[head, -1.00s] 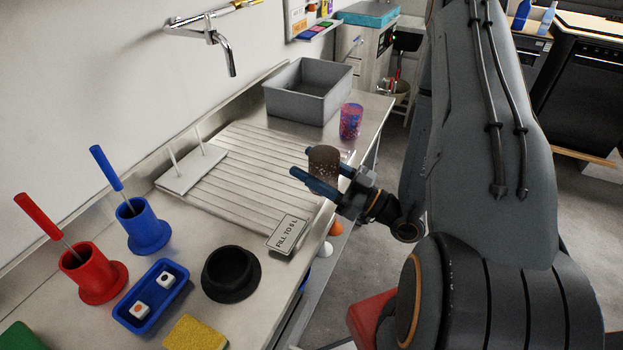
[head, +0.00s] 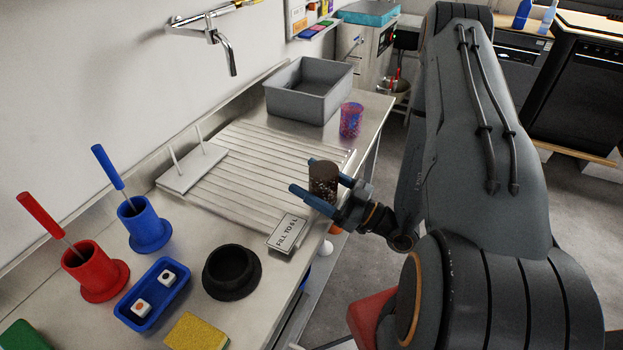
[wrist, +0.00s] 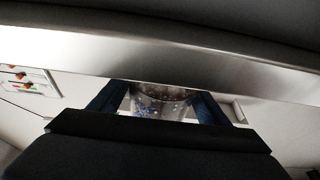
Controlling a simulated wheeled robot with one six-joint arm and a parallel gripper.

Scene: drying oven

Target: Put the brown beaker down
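The brown beaker (head: 323,183) is dark and speckled and stands upright between the two blue fingers of my gripper (head: 322,185). In the wrist view the beaker (wrist: 160,104) fills the space between the fingers, which look closed on its sides. Behind it lies the pale grooved draining board (head: 255,175), and the beaker appears over its right edge. A "FILL TO 5 L" sign (head: 287,232) stands just left of and below the beaker. The beaker's base is partly hidden by the near finger, so I cannot tell whether it touches the board.
A purple patterned cup (head: 351,119) and a grey basin (head: 308,92) stand behind. A black round holder (head: 231,272), a blue tray (head: 152,295), a yellow sponge (head: 196,333) and red (head: 92,270) and blue (head: 145,225) holders fill the front left. The board's middle is clear.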

